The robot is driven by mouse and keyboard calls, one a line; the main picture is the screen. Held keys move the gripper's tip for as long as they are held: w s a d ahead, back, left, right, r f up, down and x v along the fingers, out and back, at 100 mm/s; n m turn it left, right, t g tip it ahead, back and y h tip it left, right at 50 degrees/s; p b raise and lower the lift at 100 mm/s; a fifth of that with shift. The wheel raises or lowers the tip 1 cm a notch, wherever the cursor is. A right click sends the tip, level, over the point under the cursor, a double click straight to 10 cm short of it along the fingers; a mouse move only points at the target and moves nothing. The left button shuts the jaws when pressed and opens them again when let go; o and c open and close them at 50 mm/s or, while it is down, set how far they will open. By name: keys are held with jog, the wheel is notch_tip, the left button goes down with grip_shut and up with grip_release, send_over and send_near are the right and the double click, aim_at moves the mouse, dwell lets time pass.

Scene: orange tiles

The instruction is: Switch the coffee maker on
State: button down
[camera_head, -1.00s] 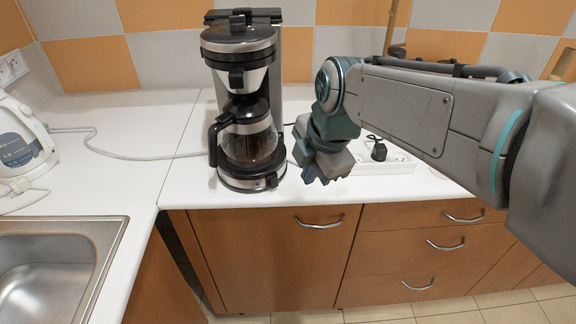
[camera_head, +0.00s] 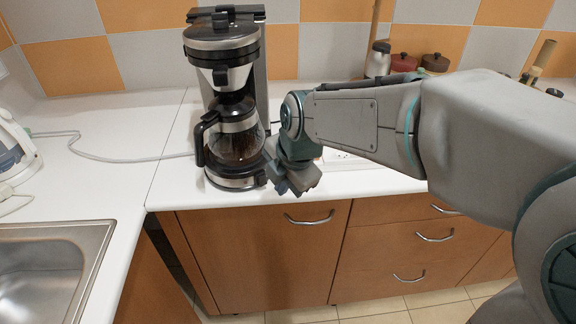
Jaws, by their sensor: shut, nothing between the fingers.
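The coffee maker (camera_head: 228,90) stands upright on the white counter, left of the middle of the head view. It is black and silver, with a glass carafe (camera_head: 236,135) seated in it. My gripper (camera_head: 283,190) is shut and empty at the lower right of the coffee maker, by its base (camera_head: 232,181) and near the counter's front edge. It covers the right end of the base, where a dark switch showed earlier; I cannot tell whether the fingers touch it.
A white kettle (camera_head: 12,145) stands at the far left above a steel sink (camera_head: 50,270). A grey cable crosses the left counter (camera_head: 110,180). Dark red jars (camera_head: 435,64) and a bottle (camera_head: 378,60) stand at the back right. Drawers with handles (camera_head: 436,236) are below.

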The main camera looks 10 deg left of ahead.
aim_at(264, 185)
jog(key=w+a+f, duration=0.2)
jog(key=f, duration=0.1)
jog(key=shift+w+a, duration=0.25)
jog(key=shift+a, duration=0.1)
jog(key=shift+w+a+f+p, duration=0.1)
jog(key=shift+w+a+p, duration=0.2)
jog(key=shift+w+a, duration=0.15)
jog(key=shift+f+b, duration=0.15)
jog(key=shift+b, duration=0.15)
jog(key=shift+f+b, duration=0.15)
jog(key=shift+b, duration=0.3)
jog(key=shift+w+a+b, duration=0.1)
jog(key=shift+b, duration=0.25)
jog(key=shift+r+p, duration=0.8)
jog(key=shift+r, duration=0.3)
